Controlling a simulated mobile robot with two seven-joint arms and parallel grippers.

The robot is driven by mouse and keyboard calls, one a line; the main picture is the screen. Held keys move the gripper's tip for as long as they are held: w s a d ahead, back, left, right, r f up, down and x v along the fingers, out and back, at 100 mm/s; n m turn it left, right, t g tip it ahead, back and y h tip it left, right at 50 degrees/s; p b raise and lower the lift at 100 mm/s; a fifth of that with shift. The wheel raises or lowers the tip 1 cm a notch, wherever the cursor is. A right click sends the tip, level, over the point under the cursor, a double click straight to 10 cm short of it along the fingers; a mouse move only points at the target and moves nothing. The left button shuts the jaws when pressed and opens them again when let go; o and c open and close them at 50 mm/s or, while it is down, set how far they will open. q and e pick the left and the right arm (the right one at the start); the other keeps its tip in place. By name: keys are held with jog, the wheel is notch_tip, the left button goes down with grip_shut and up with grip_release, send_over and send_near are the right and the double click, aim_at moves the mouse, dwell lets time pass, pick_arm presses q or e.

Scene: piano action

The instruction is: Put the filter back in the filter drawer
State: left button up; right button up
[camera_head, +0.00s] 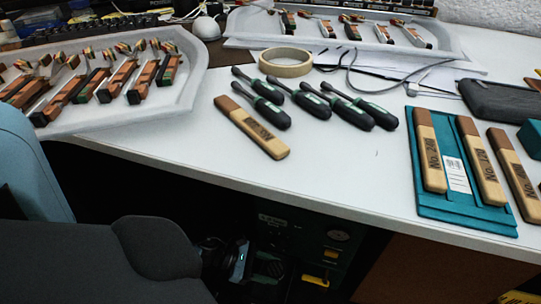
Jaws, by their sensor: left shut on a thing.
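A dark green machine (305,235) stands in shadow under the desk, with pale lettering, a round dial and yellow parts on its front. A yellow handle (315,281) shows low on it. My left arm comes in from the lower left, and my left gripper (252,262) is a dark shape in front of the machine, beside a small cyan light. It is shut on a dark thing, apparently the filter, whose outline is too dim to make out. I cannot tell whether the filter drawer is open. My right gripper is not in view.
The white desk (350,190) overhangs the machine; its front edge lies above my left gripper. On it are several screwdrivers (330,105), a tape roll (285,67), a loose wooden file (250,127), a teal tray (470,217) with files, and trays of piano action parts (160,118).

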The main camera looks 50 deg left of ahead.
aim_at(269, 276)
pick_arm(q)
jog(key=shift+f+b, duration=0.3)
jog(key=shift+f, duration=0.6)
jog(key=shift+f, duration=0.4)
notch_tip(269, 276, down, 2)
jog(key=shift+d+f+b, duration=0.1)
jog(key=shift+f+b, duration=0.1)
jog(key=shift+b, duration=0.95)
jog(key=shift+w+f+b, duration=0.1)
jog(key=shift+f+b, duration=0.25)
jog(key=shift+f, duration=0.15)
jog(key=o, duration=1)
jog(key=shift+f, duration=0.1)
jog(key=shift+o, duration=0.2)
